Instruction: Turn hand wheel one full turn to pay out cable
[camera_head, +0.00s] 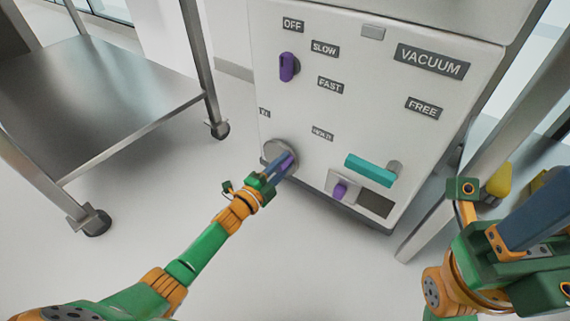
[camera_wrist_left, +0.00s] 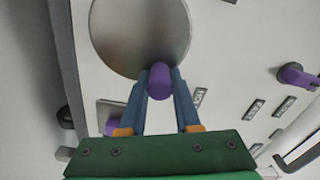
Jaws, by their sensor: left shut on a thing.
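The hand wheel (camera_head: 275,150) is a grey metal disc low on the left of the white panel's front. It also shows in the left wrist view (camera_wrist_left: 138,35) as a large round disc. A purple handle knob (camera_wrist_left: 160,80) stands out near its rim. My left gripper (camera_head: 286,165) has its blue fingers on either side of this knob, shut on it. In the left wrist view the fingers (camera_wrist_left: 160,88) flank the knob closely. My right gripper (camera_head: 540,215) is at the right edge, away from the wheel; its fingertips are cut off by the frame.
The white panel (camera_head: 380,110) carries a purple selector knob (camera_head: 288,66) by OFF, SLOW and FAST labels, a teal lever (camera_head: 370,169) and a smaller purple knob (camera_head: 340,191). A metal cart (camera_head: 105,95) stands left. A metal frame post (camera_head: 490,160) is at right. Floor between is clear.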

